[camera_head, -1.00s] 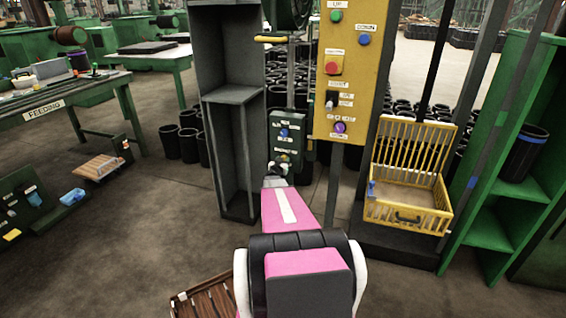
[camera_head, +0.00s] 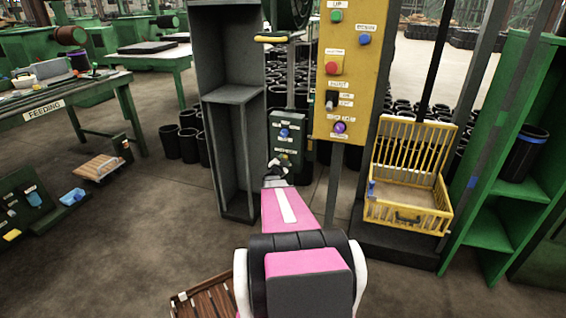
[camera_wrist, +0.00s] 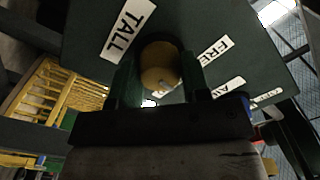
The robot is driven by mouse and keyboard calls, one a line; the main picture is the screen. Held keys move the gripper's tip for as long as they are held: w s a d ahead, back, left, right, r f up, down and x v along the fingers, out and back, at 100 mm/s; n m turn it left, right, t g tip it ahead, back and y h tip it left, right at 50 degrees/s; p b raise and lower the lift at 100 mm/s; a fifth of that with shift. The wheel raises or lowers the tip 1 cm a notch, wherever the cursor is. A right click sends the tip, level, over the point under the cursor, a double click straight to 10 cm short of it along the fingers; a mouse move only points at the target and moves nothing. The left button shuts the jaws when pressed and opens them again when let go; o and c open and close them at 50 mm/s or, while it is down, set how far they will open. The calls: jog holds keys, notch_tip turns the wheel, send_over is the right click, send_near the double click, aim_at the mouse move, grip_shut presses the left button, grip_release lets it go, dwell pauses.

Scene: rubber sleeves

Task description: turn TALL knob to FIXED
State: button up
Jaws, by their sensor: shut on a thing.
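A dark green control box (camera_head: 287,130) stands between the grey cabinet and the yellow panel in the head view. In the wrist view its face (camera_wrist: 95,25) carries a TALL label (camera_wrist: 128,27), a FREE label (camera_wrist: 216,51) and other labels partly hidden. A round tan-yellow knob (camera_wrist: 160,62) sits beside the TALL label. My gripper (camera_wrist: 161,78) is shut on this knob, with one finger on each side. In the head view my gripper (camera_head: 279,168) reaches the lower part of the box and hides the knob. I cannot read a FIXED label.
A yellow panel (camera_head: 376,70) with buttons and knobs hangs right of the box. A tall grey cabinet (camera_head: 232,95) stands close on the left. A yellow crate (camera_head: 408,217) and green shelves (camera_head: 490,232) are at the right. A brown slatted crate (camera_head: 205,297) lies below.

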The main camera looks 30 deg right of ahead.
jog(key=shift+m, duration=1.9)
jog(key=o, duration=0.9)
jog(key=v, duration=1)
jog(key=shift+s+a, duration=0.25)
jog(key=shift+s, duration=0.1)
